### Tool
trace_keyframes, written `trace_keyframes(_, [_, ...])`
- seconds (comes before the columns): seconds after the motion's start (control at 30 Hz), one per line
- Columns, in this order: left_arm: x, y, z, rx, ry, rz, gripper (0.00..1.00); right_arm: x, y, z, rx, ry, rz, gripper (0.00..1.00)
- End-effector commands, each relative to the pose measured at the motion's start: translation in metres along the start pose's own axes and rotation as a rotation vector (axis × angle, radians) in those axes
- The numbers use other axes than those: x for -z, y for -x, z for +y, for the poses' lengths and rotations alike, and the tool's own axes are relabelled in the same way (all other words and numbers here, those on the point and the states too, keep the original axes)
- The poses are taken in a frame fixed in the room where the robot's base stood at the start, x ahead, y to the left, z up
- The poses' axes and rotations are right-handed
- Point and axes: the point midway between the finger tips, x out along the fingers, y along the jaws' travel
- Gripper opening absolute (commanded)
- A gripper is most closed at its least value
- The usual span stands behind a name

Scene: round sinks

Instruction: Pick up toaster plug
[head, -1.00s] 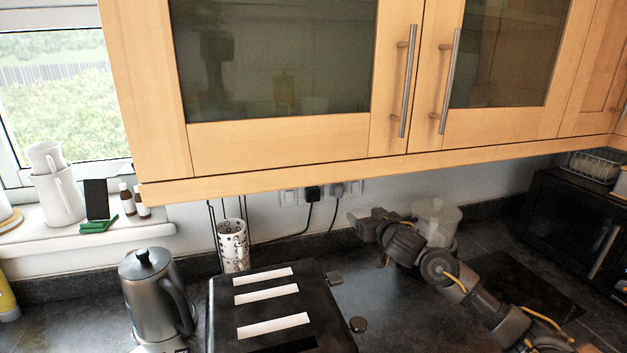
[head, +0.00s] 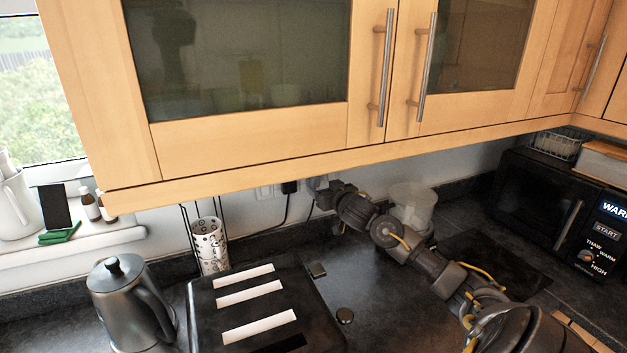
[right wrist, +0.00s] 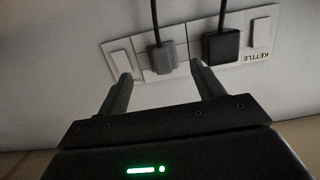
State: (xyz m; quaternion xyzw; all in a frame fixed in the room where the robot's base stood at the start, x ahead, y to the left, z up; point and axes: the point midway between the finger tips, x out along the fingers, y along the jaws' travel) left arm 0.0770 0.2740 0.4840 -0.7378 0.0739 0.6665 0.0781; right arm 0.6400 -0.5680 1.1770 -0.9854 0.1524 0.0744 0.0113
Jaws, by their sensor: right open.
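A wall socket panel under the cupboard carries two plugs. The grey plug (right wrist: 162,57), beside a switch with a partly hidden label starting "TO", appears to be the toaster plug. The black plug (right wrist: 221,46) is beside the switch labelled KETTLE; it also shows in the head view (head: 289,187). My right gripper (right wrist: 161,74) is open and empty, its fingertips close to the panel on either side of the grey plug's line. Whether they reach past its body I cannot tell. In the head view my right gripper (head: 326,193) largely hides the grey plug. My left gripper is out of view.
The black toaster (head: 250,300) and the kettle (head: 130,305) stand on the dark worktop, with a patterned cup (head: 210,247) behind. A clear container (head: 413,205) stands close behind my right arm. The cupboard (head: 280,150) hangs low above; a microwave (head: 545,205) is at right.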

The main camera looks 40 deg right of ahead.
Motion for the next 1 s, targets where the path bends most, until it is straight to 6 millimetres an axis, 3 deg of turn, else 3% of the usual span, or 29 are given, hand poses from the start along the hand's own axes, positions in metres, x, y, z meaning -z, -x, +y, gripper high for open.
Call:
trace_keyframes(0.4, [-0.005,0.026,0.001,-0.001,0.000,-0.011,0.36,0.001,-0.046,-0.004,-0.001,-0.001,0.000,0.67])
trace_keyframes(0.73, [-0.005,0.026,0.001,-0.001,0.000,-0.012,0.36,-0.001,-0.052,-0.004,0.000,0.000,0.000,0.67])
trace_keyframes(1.0, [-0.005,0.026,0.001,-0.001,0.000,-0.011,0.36,-0.001,-0.051,-0.004,0.000,0.000,0.000,0.32])
